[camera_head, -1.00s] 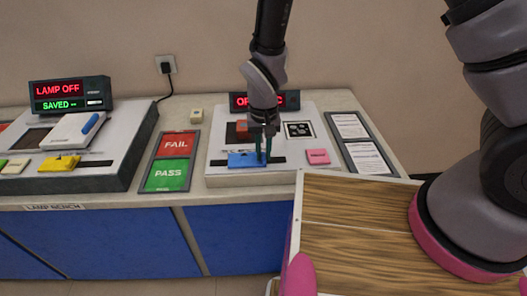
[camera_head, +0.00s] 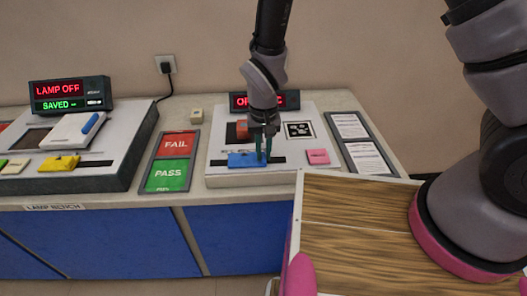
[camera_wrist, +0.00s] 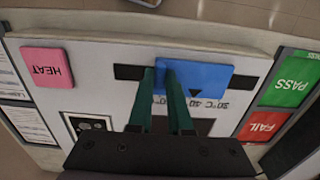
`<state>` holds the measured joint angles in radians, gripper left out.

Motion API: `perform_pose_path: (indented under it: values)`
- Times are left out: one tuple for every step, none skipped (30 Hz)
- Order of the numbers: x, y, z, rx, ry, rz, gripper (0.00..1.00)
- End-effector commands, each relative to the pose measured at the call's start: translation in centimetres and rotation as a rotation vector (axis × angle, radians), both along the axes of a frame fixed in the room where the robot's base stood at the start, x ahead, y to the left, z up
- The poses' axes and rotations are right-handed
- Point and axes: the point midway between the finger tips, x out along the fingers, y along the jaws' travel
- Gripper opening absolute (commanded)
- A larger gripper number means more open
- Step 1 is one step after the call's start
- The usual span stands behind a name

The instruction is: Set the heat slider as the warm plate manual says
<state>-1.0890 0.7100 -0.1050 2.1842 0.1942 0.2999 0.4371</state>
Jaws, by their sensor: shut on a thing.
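The blue heat slider (camera_head: 244,160) sits in a dark slot on the white warm plate panel (camera_head: 222,144), left of the slot's middle in the head view. In the wrist view the blue slider (camera_wrist: 205,80) has a dark triangle mark near the printed temperature scale (camera_wrist: 195,104). My gripper (camera_head: 264,158) reaches down onto the slider. Its two green fingers (camera_wrist: 165,76) are closed on a grip part of the slider, which they mostly hide. A pink button marked HEAT (camera_head: 317,156) lies right of the slider. The warm plate display (camera_head: 285,101) is partly hidden by my arm.
Two printed sheets (camera_head: 355,143) in a dark frame lie right of the panel; their text is too small to read. FAIL and PASS tiles (camera_head: 172,162) lie left. A lamp device (camera_head: 68,150) stands farther left. A wooden-topped surface (camera_head: 350,215) is in front.

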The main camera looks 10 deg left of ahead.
Motion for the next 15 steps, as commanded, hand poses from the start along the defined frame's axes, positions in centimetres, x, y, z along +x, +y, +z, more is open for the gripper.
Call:
perform_pose_path:
  values:
    - [0.0, 0.0, 0.0, 0.001, -0.001, 0.000, 0.00]
    - [0.0, 0.0, 0.0, 0.001, -0.001, 0.000, 0.00]
    - [0.0, 0.1, 0.0, 0.001, -0.001, 0.000, 0.00]
    - [0.0, 0.1, 0.0, 0.001, -0.001, 0.000, 0.00]
    - [0.0, 0.1, 0.0, 0.001, -0.001, 0.000, 0.00]
    - [0.1, -0.1, 0.0, 0.001, -0.001, -0.001, 0.00]
    - [0.1, -0.3, 0.1, 0.001, -0.001, -0.001, 0.00]
    - [0.2, -0.6, 0.1, 0.001, 0.000, -0.002, 0.00]
    - [0.4, -1.2, 0.1, 0.001, -0.001, -0.003, 0.00]
    - [0.6, -1.8, 0.1, 0.000, -0.001, -0.005, 0.00]
    - [0.7, -2.4, 0.1, 0.000, 0.000, -0.006, 0.00]
    - [0.9, -3.2, 0.1, 0.000, 0.000, -0.006, 0.00]
    - [1.0, -3.7, 0.0, 0.000, 0.000, -0.005, 0.00]
    - [1.1, -4.2, 0.0, 0.000, 0.000, -0.005, 0.00]
    - [1.2, -4.6, 0.1, 0.000, 0.000, -0.003, 0.00]
